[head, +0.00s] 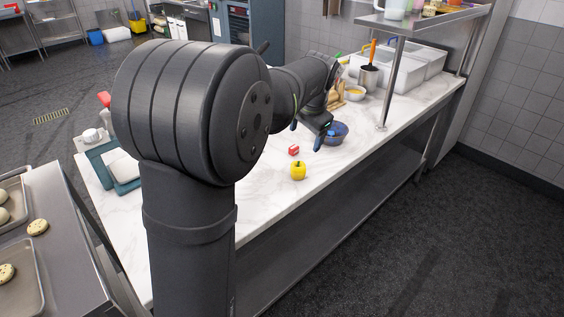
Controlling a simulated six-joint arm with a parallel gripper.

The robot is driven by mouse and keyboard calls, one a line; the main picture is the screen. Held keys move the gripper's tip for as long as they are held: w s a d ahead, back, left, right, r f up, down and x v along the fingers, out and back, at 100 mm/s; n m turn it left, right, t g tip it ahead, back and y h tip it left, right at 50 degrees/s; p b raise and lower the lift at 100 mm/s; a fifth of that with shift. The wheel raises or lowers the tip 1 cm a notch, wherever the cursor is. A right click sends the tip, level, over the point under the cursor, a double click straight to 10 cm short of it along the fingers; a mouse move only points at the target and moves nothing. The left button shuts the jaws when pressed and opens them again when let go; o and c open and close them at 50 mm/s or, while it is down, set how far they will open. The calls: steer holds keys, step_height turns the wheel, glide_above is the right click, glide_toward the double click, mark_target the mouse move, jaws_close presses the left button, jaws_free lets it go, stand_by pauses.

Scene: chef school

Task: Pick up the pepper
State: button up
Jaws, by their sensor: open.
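A yellow bell pepper (298,171) sits on the white marble counter, near its front edge. My gripper (308,132) is further back along the counter, above the surface and beside a blue bowl. It is open, and its fingers are small and partly dark in this view. The pepper is apart from my gripper, nearer the camera. Nothing shows between the fingers.
A small red block (293,150) lies just behind the pepper. The blue bowl (338,132) is close to my gripper. A shelf post (390,85) and white bins (424,62) stand further back.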

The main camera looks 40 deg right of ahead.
mark_target(298, 165)
steer(key=w+d+g, duration=0.2)
steer(key=w+g, duration=0.1)
steer(key=w, duration=0.2)
steer(key=shift+n, duration=0.4)
steer(key=f, duration=0.4)
steer(key=d+f, duration=0.1)
steer(key=f, duration=0.7)
steer(key=shift+s+d+f, duration=0.1)
steer(key=shift+d, duration=0.1)
steer(key=shift+w+d+f, duration=0.1)
steer(key=shift+w+f, duration=0.1)
steer(key=shift+f, duration=1.15)
steer(key=shift+w+d+f, duration=0.1)
steer(key=shift+w+f, duration=0.1)
steer(key=shift+f, duration=1.1)
steer(key=c, duration=1.1)
steer(key=shift+r, duration=0.15)
